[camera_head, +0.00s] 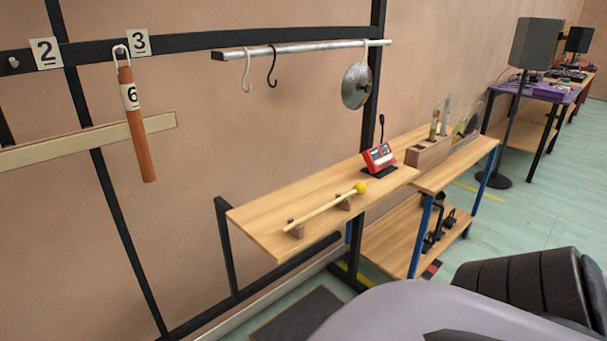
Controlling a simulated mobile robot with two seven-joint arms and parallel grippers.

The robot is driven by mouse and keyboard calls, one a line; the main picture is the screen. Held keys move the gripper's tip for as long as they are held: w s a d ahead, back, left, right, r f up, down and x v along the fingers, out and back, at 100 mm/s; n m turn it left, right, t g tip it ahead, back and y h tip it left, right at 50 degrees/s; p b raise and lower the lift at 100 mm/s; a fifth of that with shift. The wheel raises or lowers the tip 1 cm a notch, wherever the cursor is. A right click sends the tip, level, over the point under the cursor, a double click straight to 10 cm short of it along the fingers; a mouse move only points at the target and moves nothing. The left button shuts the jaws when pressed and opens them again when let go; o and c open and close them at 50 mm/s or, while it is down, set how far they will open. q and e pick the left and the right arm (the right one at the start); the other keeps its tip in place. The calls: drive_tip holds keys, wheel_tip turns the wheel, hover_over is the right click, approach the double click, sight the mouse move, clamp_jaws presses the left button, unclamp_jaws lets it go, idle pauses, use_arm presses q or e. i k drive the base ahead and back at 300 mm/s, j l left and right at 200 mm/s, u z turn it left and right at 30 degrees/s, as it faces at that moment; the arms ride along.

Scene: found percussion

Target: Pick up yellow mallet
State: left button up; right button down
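The yellow mallet (323,207) has a round yellow head and a thin pale stick. It lies on two small brown wooden rests (296,231) on a light wood shelf (262,223). Its head is at the upper right, toward the red device, and its stick end points to the lower left. Nothing covers it. Neither of my grippers can be seen in this view, so I cannot see where they are relative to the mallet.
A red device (379,158) stands on the shelf behind the mallet's head. Above runs a metal rail (300,48) with hooks and a hanging metal disc (356,86). An orange tube (137,125) hangs at left. A lower wooden shelf (385,240) and a speaker (536,43) are at right.

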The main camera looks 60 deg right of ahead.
sight(359, 188)
drive_tip(key=l+z, duration=0.1)
drive_tip(key=z, duration=1.85)
drive_tip(key=i+j, duration=0.05)
